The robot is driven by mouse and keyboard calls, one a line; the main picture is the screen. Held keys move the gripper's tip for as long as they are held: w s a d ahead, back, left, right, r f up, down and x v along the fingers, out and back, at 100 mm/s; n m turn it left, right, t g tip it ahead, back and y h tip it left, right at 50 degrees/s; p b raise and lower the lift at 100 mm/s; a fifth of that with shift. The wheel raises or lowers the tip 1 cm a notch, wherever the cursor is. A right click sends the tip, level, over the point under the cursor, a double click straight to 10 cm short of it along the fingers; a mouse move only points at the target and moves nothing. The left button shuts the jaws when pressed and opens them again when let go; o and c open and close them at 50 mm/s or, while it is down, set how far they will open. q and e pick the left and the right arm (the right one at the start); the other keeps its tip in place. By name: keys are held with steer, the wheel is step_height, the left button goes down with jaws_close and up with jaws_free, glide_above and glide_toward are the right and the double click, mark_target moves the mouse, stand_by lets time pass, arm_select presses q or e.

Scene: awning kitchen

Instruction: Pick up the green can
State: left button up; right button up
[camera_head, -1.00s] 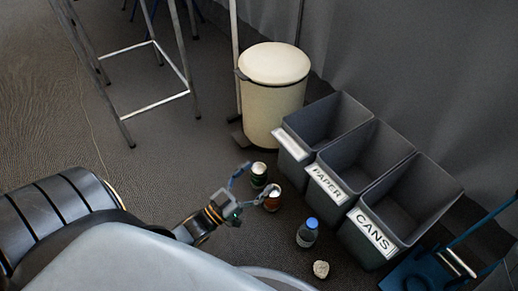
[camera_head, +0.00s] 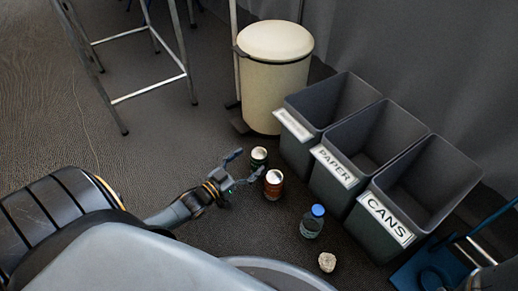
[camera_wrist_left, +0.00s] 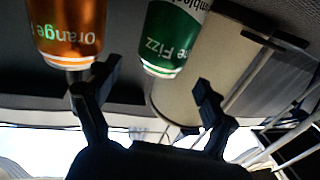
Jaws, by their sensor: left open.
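The green can (camera_head: 259,158) stands upright on the dark floor, just behind and left of an orange can (camera_head: 273,184). In the left wrist view the green can (camera_wrist_left: 173,38) shows a white upper part and the word "Fizz", ahead of the fingers. The orange can (camera_wrist_left: 68,32) is beside it, in front of the other finger. My left gripper (camera_head: 246,167) is open and empty, just left of both cans. In the left wrist view my left gripper (camera_wrist_left: 150,95) has its fingers spread wide, with the green can beyond the gap. My right gripper is not in view.
Three dark bins stand to the right; labels read PAPER (camera_head: 334,166) and CANS (camera_head: 387,219). A cream pedal bin (camera_head: 274,85) stands behind the cans. A metal-legged stool (camera_head: 150,88) is at upper left.

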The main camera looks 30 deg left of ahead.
mark_target(259, 153)
arm_select(q)
steer(key=w+b, duration=0.1)
steer(key=w, duration=0.1)
steer(key=w+d+b, duration=0.1)
steer(key=w+b, duration=0.1)
steer(key=shift+f, duration=0.1)
steer(key=shift+w+b, duration=0.3)
steer(key=shift+b, duration=0.05)
steer(key=shift+r, duration=0.2)
steer(key=c, duration=1)
